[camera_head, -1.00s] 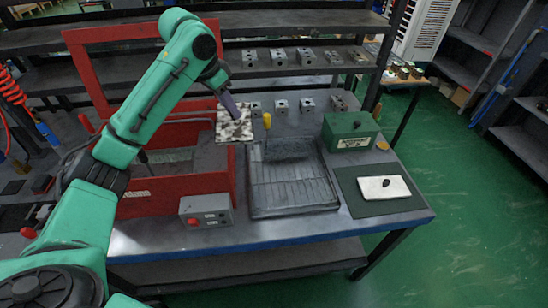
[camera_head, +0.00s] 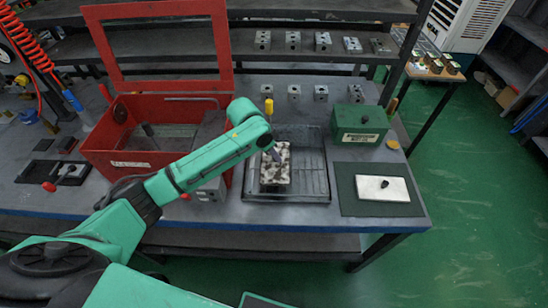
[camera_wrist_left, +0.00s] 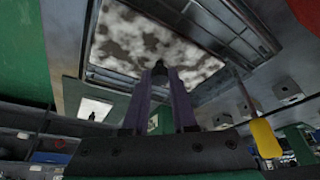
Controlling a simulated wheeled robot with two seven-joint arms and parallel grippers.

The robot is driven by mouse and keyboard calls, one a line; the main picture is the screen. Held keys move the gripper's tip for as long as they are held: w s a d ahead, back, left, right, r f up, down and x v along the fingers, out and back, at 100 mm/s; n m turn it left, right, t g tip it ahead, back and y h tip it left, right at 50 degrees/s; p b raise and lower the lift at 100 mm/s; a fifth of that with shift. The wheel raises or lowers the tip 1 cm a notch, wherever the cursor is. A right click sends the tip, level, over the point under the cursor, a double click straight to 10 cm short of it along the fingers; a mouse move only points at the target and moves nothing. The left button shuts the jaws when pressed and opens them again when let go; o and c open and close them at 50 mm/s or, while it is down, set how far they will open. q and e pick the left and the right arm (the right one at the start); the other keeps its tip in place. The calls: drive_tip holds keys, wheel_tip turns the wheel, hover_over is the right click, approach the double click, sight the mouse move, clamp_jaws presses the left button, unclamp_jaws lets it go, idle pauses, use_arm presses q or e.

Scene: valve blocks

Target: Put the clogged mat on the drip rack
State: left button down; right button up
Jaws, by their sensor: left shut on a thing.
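The clogged mat (camera_head: 276,176) is a pale square plate with dark brown blotches. My left gripper (camera_head: 277,154) is shut on the mat's dark knob, and the mat is over the left half of the drip rack (camera_head: 314,178), a dark ribbed tray. In the left wrist view, the purple fingers of the left gripper (camera_wrist_left: 160,88) close on the knob, and the blotched mat (camera_wrist_left: 125,35) lies inside the outline of the rack's frame (camera_wrist_left: 225,30). I cannot tell whether the mat touches the rack. My right gripper is not in view.
A red open tank (camera_head: 130,160) stands left of the rack. A green box (camera_head: 360,124) and a white knobbed plate (camera_head: 382,188) on a dark green pad are to the right. A yellow-handled tool (camera_head: 268,107) stands behind the rack. Several metal blocks line the back.

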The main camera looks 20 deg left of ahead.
sight(273, 160)
use_arm(q)
drive_tip(key=f, duration=0.3)
drive_tip(key=shift+s+a+f, duration=0.1)
drive_tip(key=shift+a+f, duration=0.05)
drive_tip(key=shift+a, duration=0.05)
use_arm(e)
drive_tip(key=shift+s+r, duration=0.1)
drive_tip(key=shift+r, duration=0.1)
use_arm(q)
drive_tip(key=shift+d, duration=0.1)
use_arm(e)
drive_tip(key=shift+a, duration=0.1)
use_arm(q)
drive_tip(key=c, duration=0.7)
unclamp_jaws()
drive_tip(key=shift+f, duration=0.1)
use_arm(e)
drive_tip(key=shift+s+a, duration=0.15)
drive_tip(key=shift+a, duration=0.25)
